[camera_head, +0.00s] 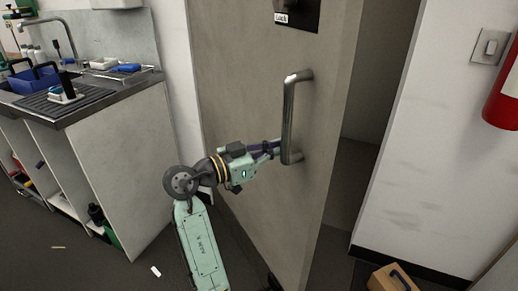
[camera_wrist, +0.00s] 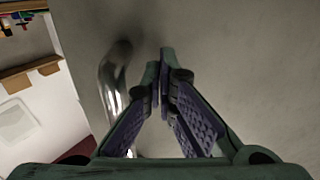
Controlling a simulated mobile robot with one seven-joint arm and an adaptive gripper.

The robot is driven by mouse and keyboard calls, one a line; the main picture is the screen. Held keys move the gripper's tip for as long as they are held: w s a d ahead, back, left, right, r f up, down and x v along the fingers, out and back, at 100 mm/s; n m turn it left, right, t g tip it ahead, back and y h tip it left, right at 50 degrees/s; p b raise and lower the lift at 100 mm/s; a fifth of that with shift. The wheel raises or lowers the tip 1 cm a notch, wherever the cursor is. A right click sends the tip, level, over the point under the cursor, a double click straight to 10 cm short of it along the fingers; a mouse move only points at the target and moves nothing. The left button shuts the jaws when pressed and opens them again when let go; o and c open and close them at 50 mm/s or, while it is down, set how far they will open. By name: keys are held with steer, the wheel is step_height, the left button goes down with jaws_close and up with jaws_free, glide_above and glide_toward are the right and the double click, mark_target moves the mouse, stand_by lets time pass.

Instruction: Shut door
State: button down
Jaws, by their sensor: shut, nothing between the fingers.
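The grey door (camera_head: 245,80) stands ajar in the head view, with a dark gap between its right edge and the white wall. A metal bar handle (camera_head: 289,115) is fixed upright on its near face. My gripper (camera_head: 276,146) is at the lower part of the handle, close to the door face. In the wrist view my gripper (camera_wrist: 161,75) has its fingertips together with nothing between them. The handle (camera_wrist: 115,90) shows just left of the fingers there, and the door face (camera_wrist: 225,60) fills the background. I cannot tell whether the fingers touch the handle or door.
A sink counter (camera_head: 95,105) with a blue basket (camera_head: 35,80) stands left of the door. On the right are a light switch (camera_head: 488,46), a red cylinder (camera_head: 505,95) and a wooden box (camera_head: 393,279) on the floor.

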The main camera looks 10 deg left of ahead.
steer(key=shift+x, duration=0.8)
